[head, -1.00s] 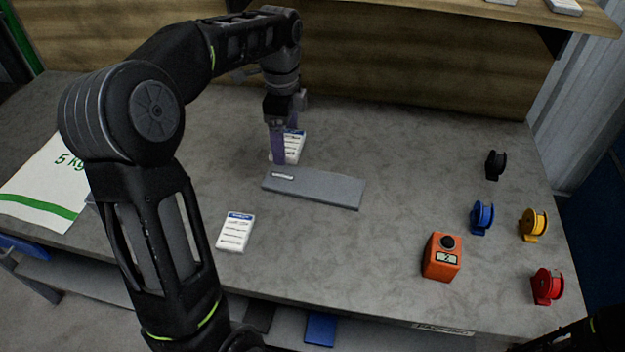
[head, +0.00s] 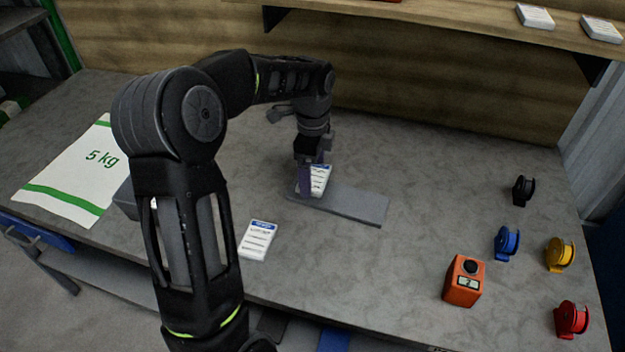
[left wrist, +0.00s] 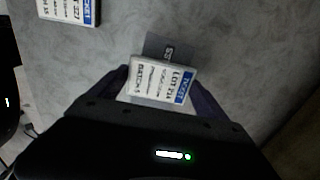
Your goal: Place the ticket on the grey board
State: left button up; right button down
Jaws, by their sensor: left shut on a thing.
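The held ticket (head: 320,179) is a white card with a blue header band. My left gripper (head: 311,181) is shut on it, at the left end of the grey board (head: 352,207). In the left wrist view the ticket (left wrist: 163,82) sits tilted between the two fingers and covers part of the board (left wrist: 157,46), whose small label shows beside it. Whether the ticket touches the board I cannot tell. A second, similar ticket (head: 258,240) lies on the table in front of the board; it also shows in the left wrist view (left wrist: 70,8). My right gripper is out of view.
An orange device (head: 464,282) stands at the front right. Black (head: 523,190), blue (head: 507,242), yellow (head: 559,254) and red (head: 571,319) spools stand along the right side. A 5 kg sack (head: 78,175) lies left. The table's middle right is clear.

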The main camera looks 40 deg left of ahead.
aim_at(313, 176)
pick_arm(q)
jog(key=shift+f, duration=1.65)
jog(key=shift+f, duration=0.15)
jog(key=o, duration=1.2)
notch_tip(313, 176, up, 12)
jog(key=shift+r, duration=0.2)
